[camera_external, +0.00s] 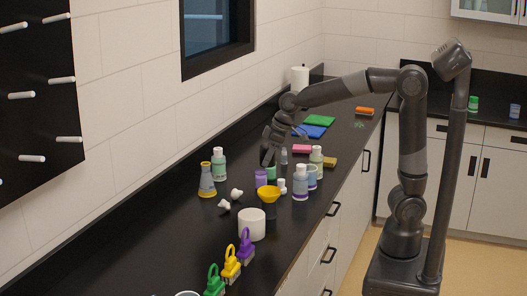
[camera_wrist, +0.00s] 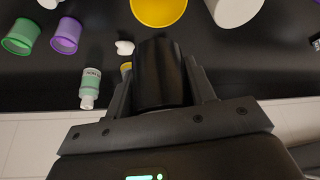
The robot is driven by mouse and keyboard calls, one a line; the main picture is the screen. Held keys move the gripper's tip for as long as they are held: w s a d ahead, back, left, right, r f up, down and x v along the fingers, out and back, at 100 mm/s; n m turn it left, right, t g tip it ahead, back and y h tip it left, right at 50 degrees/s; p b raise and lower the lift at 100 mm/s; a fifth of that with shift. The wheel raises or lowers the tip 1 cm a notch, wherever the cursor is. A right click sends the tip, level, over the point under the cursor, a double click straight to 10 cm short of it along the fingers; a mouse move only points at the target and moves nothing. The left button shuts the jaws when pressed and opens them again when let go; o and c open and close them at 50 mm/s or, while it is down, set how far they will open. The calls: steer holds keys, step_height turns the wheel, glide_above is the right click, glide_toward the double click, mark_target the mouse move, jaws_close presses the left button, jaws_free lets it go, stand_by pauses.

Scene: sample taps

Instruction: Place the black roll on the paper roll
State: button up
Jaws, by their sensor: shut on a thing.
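My gripper (camera_wrist: 160,80) is shut on the black roll (camera_wrist: 160,72), a dark cylinder between its two fingers in the wrist view. In the external view my gripper (camera_external: 268,152) is above the counter near the back wall, and the roll is hard to tell from the dark fingers. A white cylinder, likely the paper roll (camera_external: 251,224), stands upright on the counter nearer the camera, apart from my gripper. It also shows at the top right of the wrist view (camera_wrist: 236,8), partly cut off. Another white roll (camera_external: 300,77) stands at the far end.
A pegboard (camera_external: 40,95) hangs on the left wall.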

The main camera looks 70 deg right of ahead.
steer(key=s+a+n, duration=0.1)
steer(key=s+a, duration=0.1)
steer(key=a, duration=0.3)
glide_above(247, 214)
steer(key=s, duration=0.1)
steer(key=f, duration=0.6)
steer(key=shift+s+d+f, duration=0.2)
steer(key=shift+d+f, duration=0.1)
steer(key=shift+f, duration=0.1)
steer(key=shift+a+f, duration=0.1)
steer(key=shift+f, duration=2)
steer(key=shift+f, duration=0.1)
steer(key=o, duration=1)
